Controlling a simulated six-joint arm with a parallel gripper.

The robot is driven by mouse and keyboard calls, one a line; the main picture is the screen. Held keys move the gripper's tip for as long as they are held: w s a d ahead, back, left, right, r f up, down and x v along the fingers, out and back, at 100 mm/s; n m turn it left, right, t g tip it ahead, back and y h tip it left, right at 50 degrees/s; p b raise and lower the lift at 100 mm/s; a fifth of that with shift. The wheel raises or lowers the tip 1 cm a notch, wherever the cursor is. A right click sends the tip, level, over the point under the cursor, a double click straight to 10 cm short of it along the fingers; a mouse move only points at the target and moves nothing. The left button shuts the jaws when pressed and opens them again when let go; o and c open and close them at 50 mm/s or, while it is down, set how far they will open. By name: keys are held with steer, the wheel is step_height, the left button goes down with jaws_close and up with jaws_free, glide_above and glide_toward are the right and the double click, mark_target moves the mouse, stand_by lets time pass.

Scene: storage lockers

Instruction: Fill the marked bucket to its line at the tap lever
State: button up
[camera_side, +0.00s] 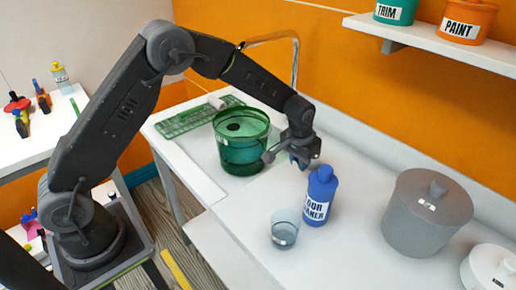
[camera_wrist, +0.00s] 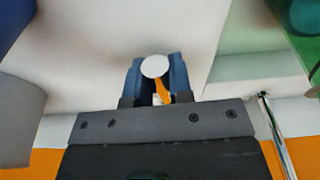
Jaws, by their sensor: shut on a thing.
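The green see-through bucket (camera_side: 240,160) stands upright on the counter, apparently below the end of the curved copper tap spout (camera_side: 270,38). Its lower part looks darker teal; I cannot clearly make out a fill line or a water level. Part of the bucket shows at the top right of the wrist view (camera_wrist: 296,35). My gripper (camera_side: 303,163) is right of the bucket. In the wrist view its blue fingers (camera_wrist: 157,75) are shut on a white round knob with an orange stem (camera_wrist: 155,66), apparently the tap lever. My gripper hides the lever in the side view.
A blue floor cleaner bottle (camera_side: 320,196) and a clear cup (camera_side: 285,229) stand close in front of my gripper. A grey lidded pot (camera_side: 426,214) is to the right. A green rack (camera_side: 196,118) lies behind the bucket. A shelf (camera_side: 440,42) holds pots at the upper right.

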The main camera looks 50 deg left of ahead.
steer(key=shift+w+d+n+y, duration=0.15)
steer(key=shift+d+n, duration=0.4)
steer(key=shift+n, duration=0.4)
steer(key=shift+w+d+n+y, duration=0.15)
steer(key=shift+d+n, duration=0.35)
steer(key=shift+n, duration=0.45)
steer(key=shift+s+a, duration=0.1)
steer(key=a+m, duration=0.1)
steer(key=m, duration=0.1)
steer(key=a+m, duration=0.1)
steer(key=shift+s+m, duration=0.2)
steer(key=shift+m, duration=0.2)
steer(key=shift+d, duration=0.1)
steer(key=n, duration=0.1)
steer(key=d+n, duration=0.2)
steer(key=shift+w+n, duration=0.25)
steer(key=shift+n, duration=0.15)
stand_by(0.8)
